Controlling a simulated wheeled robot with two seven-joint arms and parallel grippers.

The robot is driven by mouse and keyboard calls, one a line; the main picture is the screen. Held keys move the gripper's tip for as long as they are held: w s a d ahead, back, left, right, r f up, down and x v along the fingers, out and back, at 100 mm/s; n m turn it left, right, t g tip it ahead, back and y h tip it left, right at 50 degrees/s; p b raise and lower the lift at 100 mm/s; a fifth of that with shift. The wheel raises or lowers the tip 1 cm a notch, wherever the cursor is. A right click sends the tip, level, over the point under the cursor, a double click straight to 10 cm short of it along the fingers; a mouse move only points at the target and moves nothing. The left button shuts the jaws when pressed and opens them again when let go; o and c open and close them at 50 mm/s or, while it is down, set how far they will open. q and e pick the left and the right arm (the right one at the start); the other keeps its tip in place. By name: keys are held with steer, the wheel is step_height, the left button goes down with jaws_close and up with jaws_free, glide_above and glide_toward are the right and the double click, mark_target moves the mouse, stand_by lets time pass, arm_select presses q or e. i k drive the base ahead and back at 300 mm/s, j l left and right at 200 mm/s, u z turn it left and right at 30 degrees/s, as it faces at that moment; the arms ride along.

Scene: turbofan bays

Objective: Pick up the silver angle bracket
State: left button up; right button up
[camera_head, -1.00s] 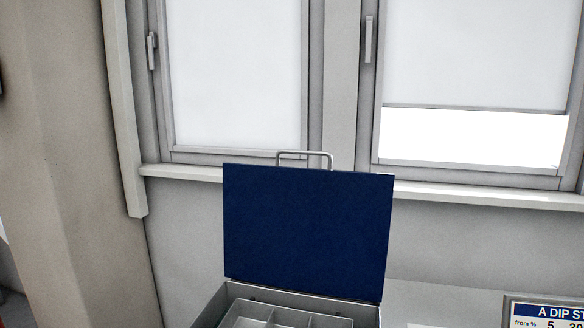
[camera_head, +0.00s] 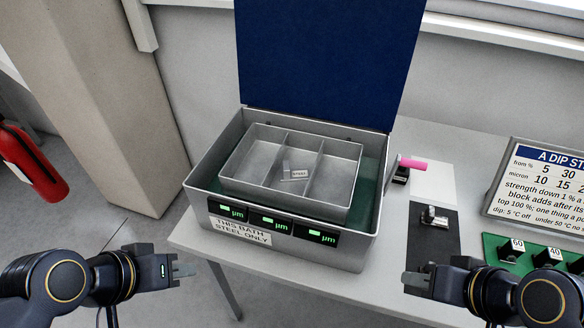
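A small silver-grey L-shaped piece (camera_head: 286,170) sits in the middle compartment of the grey divided tray (camera_head: 236,185), beside a small tag that seems to read START. It looks like the angle bracket. The tray sits inside a grey metal box (camera_head: 345,255) with its blue lid raised. My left gripper (camera_head: 185,269) is at the lower left, in front of and left of the box, apart from it. My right gripper (camera_head: 412,282) is at the lower right, over the table's front, apart from the bracket. Neither holds anything visible; their finger gaps are unclear.
Three green-lit µm displays (camera_head: 275,223) line the box front above a STEEL ONLY label. A pink-handled item (camera_head: 411,164) is right of the box. A metal piece (camera_head: 434,216) lies on a black mat. A sign (camera_head: 540,190) and green board (camera_head: 510,250) with numbered blocks stand further right.

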mark_target(287, 174)
steer(key=i+j, duration=0.1)
steer(key=j, duration=0.2)
steer(key=i+j, duration=0.15)
steer(key=j, duration=0.2)
steer(key=i+j, duration=0.1)
steer(key=j, duration=0.2)
steer(key=i+j, duration=0.15)
steer(key=j, duration=0.15)
